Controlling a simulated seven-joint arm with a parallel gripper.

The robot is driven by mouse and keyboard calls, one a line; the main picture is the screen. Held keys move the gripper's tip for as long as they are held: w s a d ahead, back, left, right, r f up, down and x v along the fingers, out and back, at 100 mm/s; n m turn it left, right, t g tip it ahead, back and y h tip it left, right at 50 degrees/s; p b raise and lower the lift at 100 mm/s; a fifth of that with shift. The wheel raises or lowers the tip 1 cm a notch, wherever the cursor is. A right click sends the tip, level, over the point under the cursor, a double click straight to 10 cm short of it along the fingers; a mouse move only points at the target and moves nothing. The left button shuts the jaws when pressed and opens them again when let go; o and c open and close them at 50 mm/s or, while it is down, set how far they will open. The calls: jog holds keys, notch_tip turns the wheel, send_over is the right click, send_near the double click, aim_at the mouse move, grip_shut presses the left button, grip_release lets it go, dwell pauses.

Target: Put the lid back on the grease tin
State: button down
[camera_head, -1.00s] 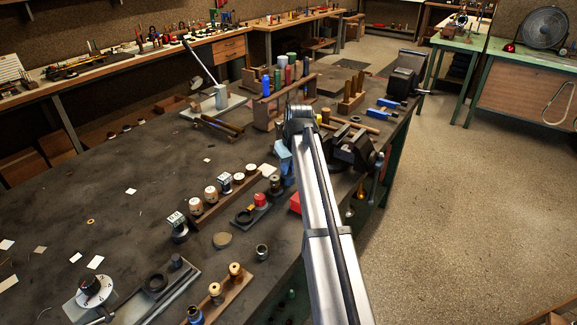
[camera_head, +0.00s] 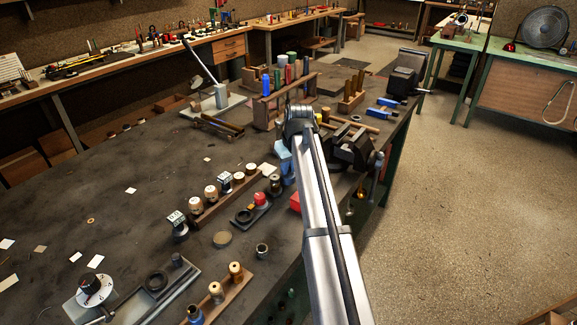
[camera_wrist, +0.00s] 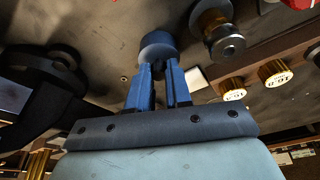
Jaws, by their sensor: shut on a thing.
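My gripper (camera_wrist: 158,80) is shut on a blue round piece (camera_wrist: 157,44), which looks like a lid or the top of a tin; I cannot tell which. The piece sits between the two blue fingertips in the wrist view. In the head view my gripper (camera_head: 286,165) is low over the bench, partly behind my arm, and the held piece cannot be made out. I cannot identify a separate open grease tin for sure. A flat tan round disc (camera_head: 222,239) lies on the bench, left of my arm.
A small tray with a red-topped piece (camera_head: 259,200) is closer. A dark vise (camera_head: 352,150) is to the right. A dark cup (camera_head: 262,251) stands near the bench edge. The bench's left middle is mostly clear.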

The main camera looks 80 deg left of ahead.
dwell(0.3)
jog(key=shift+c, duration=2.4)
grip_release()
jog(key=shift+r, duration=0.15)
jog(key=shift+r, duration=3.35)
grip_shut()
